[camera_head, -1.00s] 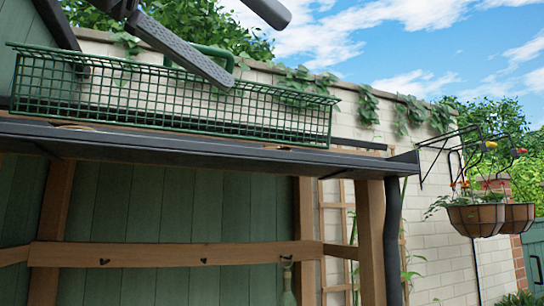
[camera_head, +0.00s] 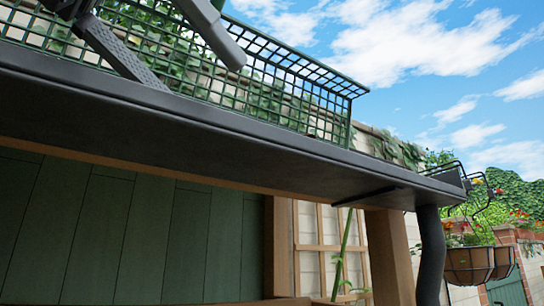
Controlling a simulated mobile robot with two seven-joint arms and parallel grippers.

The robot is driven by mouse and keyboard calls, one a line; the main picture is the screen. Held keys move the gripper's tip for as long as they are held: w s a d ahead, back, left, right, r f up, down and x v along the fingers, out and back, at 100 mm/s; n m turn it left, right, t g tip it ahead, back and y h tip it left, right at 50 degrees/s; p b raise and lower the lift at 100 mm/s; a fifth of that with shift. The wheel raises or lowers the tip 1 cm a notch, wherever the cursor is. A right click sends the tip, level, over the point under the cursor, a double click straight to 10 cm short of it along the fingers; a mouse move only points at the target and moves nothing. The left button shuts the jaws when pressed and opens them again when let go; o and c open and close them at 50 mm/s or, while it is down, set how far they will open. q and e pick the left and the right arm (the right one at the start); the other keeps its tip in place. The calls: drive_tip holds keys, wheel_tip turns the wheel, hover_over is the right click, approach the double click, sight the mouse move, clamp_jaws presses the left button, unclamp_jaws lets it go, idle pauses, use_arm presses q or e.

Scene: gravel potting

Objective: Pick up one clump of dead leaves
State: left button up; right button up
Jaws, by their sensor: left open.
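No dead leaves show in this view; the inside of the dark gutter-like ledge (camera_head: 230,145) is hidden because I see it from below. My left gripper (camera_head: 198,74) comes in from the top left, with its two dark fingers spread apart and nothing visible between them. The fingers appear in front of the green wire basket (camera_head: 300,85), just above the ledge's front edge. I cannot tell whether they touch either one. My right gripper is not in view.
A dark downpipe (camera_head: 430,255) and a wooden post (camera_head: 389,258) stand under the ledge's right end. Hanging planters (camera_head: 470,266) are at the far right. A green plank wall (camera_head: 130,235) and a trellis (camera_head: 330,240) lie below and behind.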

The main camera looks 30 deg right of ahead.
sight(273, 123)
use_arm(q)
drive_tip(key=d, duration=0.2)
drive_tip(key=w+d+p, duration=0.1)
drive_tip(key=d, duration=0.2)
drive_tip(key=shift+w+d, duration=0.3)
drive_tip(key=shift+w+d+p, duration=0.35)
drive_tip(key=shift+d, duration=0.1)
drive_tip(key=d, duration=0.1)
drive_tip(key=w+d+p, duration=0.1)
drive_tip(key=d, duration=0.1)
drive_tip(key=w+d, duration=0.1)
drive_tip(key=shift+d+f+p, duration=0.2)
drive_tip(key=shift+d+p, duration=0.1)
drive_tip(key=shift+p, duration=0.1)
drive_tip(key=shift+s+a, duration=0.1)
drive_tip(key=shift+a, duration=0.05)
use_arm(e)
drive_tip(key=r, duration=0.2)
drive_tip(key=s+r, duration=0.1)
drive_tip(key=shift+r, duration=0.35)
use_arm(q)
drive_tip(key=shift+c, duration=0.2)
drive_tip(key=c, duration=1.5)
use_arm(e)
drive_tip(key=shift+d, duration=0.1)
